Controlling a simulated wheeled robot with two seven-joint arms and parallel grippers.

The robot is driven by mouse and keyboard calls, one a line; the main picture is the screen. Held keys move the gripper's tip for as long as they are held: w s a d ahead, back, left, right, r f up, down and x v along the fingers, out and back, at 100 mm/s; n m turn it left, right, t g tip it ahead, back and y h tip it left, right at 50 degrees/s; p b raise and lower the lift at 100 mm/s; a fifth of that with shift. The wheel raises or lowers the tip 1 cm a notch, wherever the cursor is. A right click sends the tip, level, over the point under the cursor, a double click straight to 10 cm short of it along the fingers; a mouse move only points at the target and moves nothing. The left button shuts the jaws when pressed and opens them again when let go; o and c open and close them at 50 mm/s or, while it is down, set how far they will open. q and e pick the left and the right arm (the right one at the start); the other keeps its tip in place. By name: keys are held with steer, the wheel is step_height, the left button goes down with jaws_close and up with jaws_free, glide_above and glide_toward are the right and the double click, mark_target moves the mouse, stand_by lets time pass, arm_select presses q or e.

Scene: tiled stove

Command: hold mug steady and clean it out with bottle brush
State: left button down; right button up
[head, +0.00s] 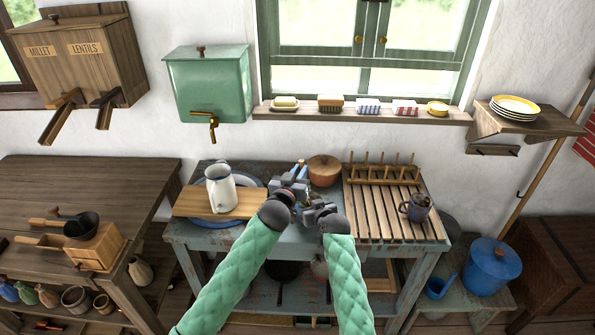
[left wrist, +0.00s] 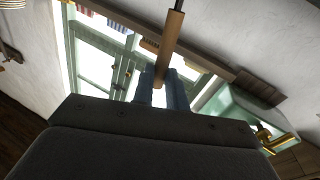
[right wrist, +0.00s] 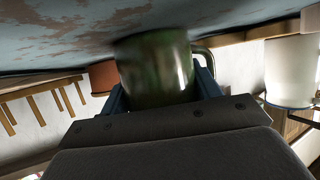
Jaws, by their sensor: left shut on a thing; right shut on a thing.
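My left gripper (head: 292,184) is shut on a rod-like wooden handle, taken to be the bottle brush (left wrist: 171,42), which sticks out between its fingers in the left wrist view. The brush's bristles are hidden. My right gripper (head: 318,210) is shut on a dark green mug (right wrist: 155,66), blurred, with its handle to the right in the right wrist view. In the head view the grippers are close together over the blue worktable (head: 215,238), left one higher. They mostly hide the mug, so I cannot tell whether the brush is inside it.
A white jug (head: 221,190) stands on a wooden board (head: 187,206) over a basin at left. A wooden-lidded pot (head: 323,171) stands behind the grippers. At right, a slatted rack (head: 366,221) holds a dark mug (head: 416,208). A green water tank (head: 207,85) hangs above.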

arm_select(q)
steer(key=shift+w+d, duration=0.5)
steer(key=shift+w, duration=0.25)
steer(key=shift+w+a+f, duration=0.1)
steer(key=shift+w+a, duration=0.1)
steer(key=shift+a, duration=0.25)
steer(key=shift+s+d, duration=0.15)
steer(key=shift+d, duration=0.2)
stand_by(1.4)
